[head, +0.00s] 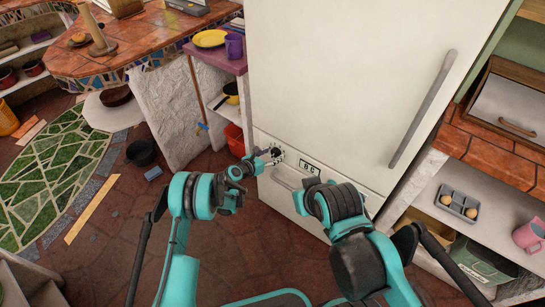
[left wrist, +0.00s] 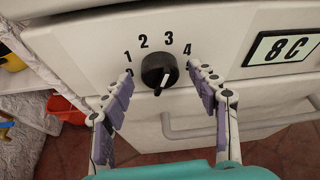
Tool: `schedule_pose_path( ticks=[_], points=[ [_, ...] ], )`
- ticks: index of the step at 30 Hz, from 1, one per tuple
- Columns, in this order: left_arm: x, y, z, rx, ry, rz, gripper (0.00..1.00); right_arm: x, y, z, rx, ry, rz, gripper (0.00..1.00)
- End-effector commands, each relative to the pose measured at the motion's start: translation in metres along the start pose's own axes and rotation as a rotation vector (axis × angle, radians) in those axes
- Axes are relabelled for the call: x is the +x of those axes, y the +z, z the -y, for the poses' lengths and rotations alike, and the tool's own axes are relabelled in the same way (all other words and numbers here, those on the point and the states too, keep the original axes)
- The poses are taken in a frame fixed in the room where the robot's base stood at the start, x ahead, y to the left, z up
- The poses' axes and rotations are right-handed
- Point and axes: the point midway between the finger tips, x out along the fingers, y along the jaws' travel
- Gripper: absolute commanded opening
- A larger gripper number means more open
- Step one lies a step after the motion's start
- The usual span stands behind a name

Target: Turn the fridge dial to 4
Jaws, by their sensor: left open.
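The white fridge (head: 355,75) stands in the middle of the head view. Its black round dial (left wrist: 160,72) is on the lower front panel, with the numbers 1 to 4 in an arc above it. A white mark on the dial points downward, slightly left, away from the numbers. A small display (left wrist: 283,47) right of the dial reads 8C. My left gripper (left wrist: 160,69) is open, its purple-padded fingers on either side of the dial, with visible gaps to it. In the head view the dial (head: 277,152) is partly hidden by my left gripper (head: 268,156).
A drawer handle (left wrist: 215,122) lies just below the dial and display. An orange-red bin (head: 235,138) stands on the floor left of the fridge, under a purple-topped shelf (head: 221,58). A shelf unit with an egg tray (head: 457,203) is at the right.

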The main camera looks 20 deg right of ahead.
Motion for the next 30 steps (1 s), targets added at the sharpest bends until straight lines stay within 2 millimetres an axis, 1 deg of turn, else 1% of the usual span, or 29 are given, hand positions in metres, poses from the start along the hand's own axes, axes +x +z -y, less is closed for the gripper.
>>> schedule_pose_path(
  ticks=[3,9,10,11,12,14,15,16,23,30],
  points=[
    [0.0051,-0.0001,0.0001,0.001,0.0,0.0,0.6,0.0016,0.0011,0.0,0.0,0.0,0.0,0.0],
    [0.0052,0.0007,0.0002,0.001,0.0,-0.001,0.6,0.0011,0.0007,0.0,0.0,0.0,0.0,0.0],
    [0.0051,0.0007,0.0002,0.001,0.0,-0.001,0.57,0.0011,0.0007,0.0,0.0,0.0,0.0,0.0],
    [0.0051,0.0007,0.0002,0.001,0.0,-0.001,0.49,0.0011,0.0007,0.0,0.0,0.0,0.0,0.0],
    [0.0051,0.0007,0.0002,0.001,0.0,-0.001,0.39,0.0011,0.0007,0.0,0.0,0.0,0.0,0.0],
    [0.005,0.0007,0.0002,0.001,0.0,-0.001,0.23,0.0011,0.0007,0.0,0.0,0.0,0.0,0.0],
    [0.005,0.0007,0.0002,0.001,0.0,-0.001,0.12,0.0012,0.0008,0.0,0.0,0.0,0.0,0.0],
    [0.005,0.0007,0.0002,0.001,0.0,-0.001,0.1,0.0012,0.0008,0.0,0.0,0.0,0.0,0.0],
    [0.005,0.0006,0.0005,0.01,0.003,-0.001,0.1,0.0012,0.0008,0.0,0.0,0.0,0.0,0.0],
    [0.0051,0.0005,0.0023,0.091,0.036,-0.001,0.1,0.0012,0.0008,0.0,0.0,0.0,0.0,0.0]
  ],
)
